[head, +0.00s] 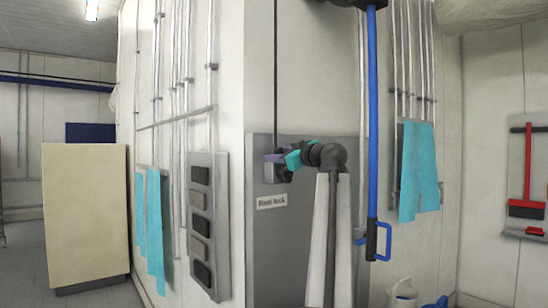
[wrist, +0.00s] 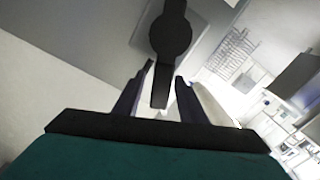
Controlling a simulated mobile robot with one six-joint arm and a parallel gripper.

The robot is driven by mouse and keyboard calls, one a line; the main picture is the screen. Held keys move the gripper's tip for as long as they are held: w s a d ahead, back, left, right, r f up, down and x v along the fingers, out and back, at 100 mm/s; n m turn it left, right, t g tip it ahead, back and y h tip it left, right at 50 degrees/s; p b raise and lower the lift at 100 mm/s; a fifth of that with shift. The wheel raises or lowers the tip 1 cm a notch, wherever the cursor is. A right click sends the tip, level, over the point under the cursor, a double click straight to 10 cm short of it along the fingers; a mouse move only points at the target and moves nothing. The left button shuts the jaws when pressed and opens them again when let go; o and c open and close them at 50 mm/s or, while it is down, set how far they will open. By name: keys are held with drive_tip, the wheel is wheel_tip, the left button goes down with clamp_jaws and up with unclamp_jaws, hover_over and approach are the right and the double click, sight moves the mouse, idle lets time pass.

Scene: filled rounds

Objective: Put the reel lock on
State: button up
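The reel lock shows in the wrist view as a dark lever (wrist: 170,32) with a round hub and a straight tail pointing down at my gripper. In the head view, a small dark part (head: 270,172) sits on a grey panel above a label (head: 272,201) that seems to read "Reel lock". My gripper (wrist: 164,73) is open, with its two purple fingers on either side of the lever's tail. A gap shows beside the tail, so the fingers do not look closed on it. In the head view my gripper (head: 273,158) is at the panel and partly hides the lever.
A thin dark cord (head: 276,70) runs down to the lever area. A blue pole (head: 372,110) with a handle hangs right of my arm. Teal cloths (head: 418,172) hang on the walls. A beige cabinet (head: 85,215) stands at left, with open floor beside it.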

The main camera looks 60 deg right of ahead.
drive_tip(key=b+v, duration=0.2)
drive_tip(key=v, duration=0.9)
drive_tip(key=shift+s, duration=0.2)
drive_tip(key=shift+a+r, duration=0.1)
